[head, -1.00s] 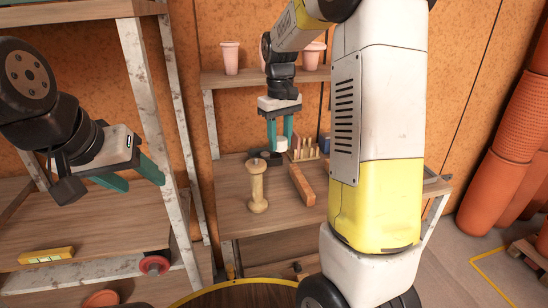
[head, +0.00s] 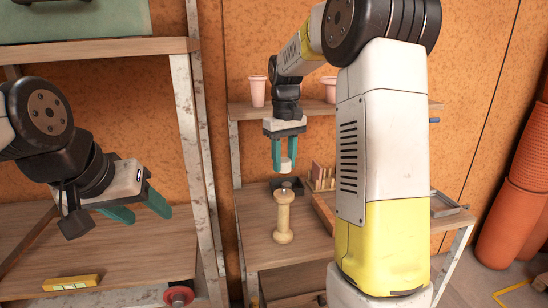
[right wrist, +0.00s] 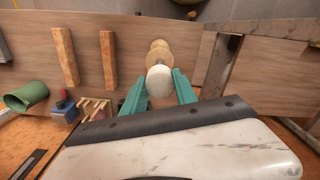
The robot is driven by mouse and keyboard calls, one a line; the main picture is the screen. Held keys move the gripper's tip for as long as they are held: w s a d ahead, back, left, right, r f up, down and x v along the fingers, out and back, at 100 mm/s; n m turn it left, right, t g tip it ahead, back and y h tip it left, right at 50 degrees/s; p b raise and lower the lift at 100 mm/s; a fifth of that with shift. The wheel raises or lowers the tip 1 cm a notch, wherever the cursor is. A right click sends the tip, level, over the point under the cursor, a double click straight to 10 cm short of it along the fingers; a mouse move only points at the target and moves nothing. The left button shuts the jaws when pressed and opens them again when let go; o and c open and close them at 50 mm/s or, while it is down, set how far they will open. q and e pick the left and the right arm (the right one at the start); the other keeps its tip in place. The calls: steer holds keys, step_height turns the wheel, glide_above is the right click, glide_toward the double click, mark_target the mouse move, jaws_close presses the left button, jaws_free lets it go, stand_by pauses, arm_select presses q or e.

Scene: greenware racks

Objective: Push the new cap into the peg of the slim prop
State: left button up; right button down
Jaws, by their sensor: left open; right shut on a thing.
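The slim prop (head: 283,218), a pale wooden spool shape, stands upright on the middle shelf. A white cap (head: 286,165) is held between the green fingers of my right gripper (head: 285,168), above the prop's top with a visible gap in the head view. In the right wrist view the cap (right wrist: 159,82) hides part of the prop (right wrist: 158,50) behind it. My left gripper (head: 146,211) is open and empty, in front of the left rack, away from the prop.
A small dark tray (head: 287,185) and a peg holder (head: 322,180) stand behind the prop. Wooden bars (right wrist: 108,58) lie beside it. Pink cups (head: 257,92) stand on the upper shelf. A yellow level (head: 70,283) lies on the left rack, whose metal post (head: 190,130) stands between my arms.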

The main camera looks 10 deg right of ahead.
steer(key=shift+f, duration=2.3)
steer(key=shift+f, duration=0.2)
steer(key=shift+f, duration=0.35)
steer(key=shift+f, duration=1)
stand_by(1.1)
steer(key=c, duration=0.9)
jaws_free()
